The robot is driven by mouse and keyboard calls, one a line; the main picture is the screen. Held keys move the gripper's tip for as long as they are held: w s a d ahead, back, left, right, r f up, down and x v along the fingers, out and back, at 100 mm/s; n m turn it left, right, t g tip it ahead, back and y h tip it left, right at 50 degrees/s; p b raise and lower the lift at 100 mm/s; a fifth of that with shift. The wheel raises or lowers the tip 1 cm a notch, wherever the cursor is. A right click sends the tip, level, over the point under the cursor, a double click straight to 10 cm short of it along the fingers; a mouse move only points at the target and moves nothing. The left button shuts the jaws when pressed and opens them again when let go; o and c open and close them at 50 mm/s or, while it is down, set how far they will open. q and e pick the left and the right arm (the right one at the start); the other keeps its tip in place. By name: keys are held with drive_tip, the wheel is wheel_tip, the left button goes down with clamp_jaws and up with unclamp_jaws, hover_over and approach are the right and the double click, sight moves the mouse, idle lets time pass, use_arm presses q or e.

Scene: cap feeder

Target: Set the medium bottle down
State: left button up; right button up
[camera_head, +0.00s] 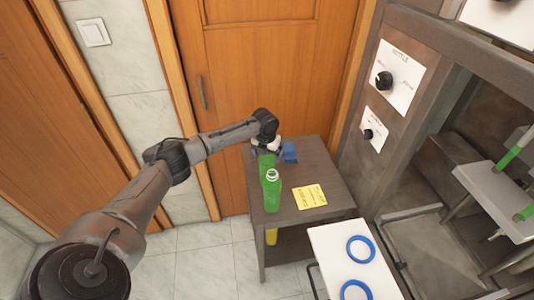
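A green bottle (272,193) with a pale open neck stands upright on the dark side table. Behind it, a second green bottle (267,163) shows partly, its top hidden at my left gripper. My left gripper (266,148) is at the table's back left, over the top of that rear bottle. The fingers are small and partly hidden, so I cannot tell whether they are closed on it. Which bottle is the medium one is not clear from size alone. My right gripper is not in view.
The dark side table (327,184) holds a small blue object (289,153) and a yellow note (310,197). Something yellow (271,236) is on its lower shelf. A white panel with blue rings (330,252) is at front right. A grey machine with knobs (384,81) borders the right.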

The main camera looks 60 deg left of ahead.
use_arm(q)
drive_tip(key=shift+o, duration=0.9)
drive_tip(key=shift+r, duration=0.2)
drive_tip(key=r, duration=0.4)
drive_tip(key=r+p, duration=0.1)
drive_tip(key=r, duration=0.3)
drive_tip(key=s+r, duration=0.1)
drive_tip(key=r, duration=0.2)
drive_tip(key=shift+d+r+p, duration=0.4)
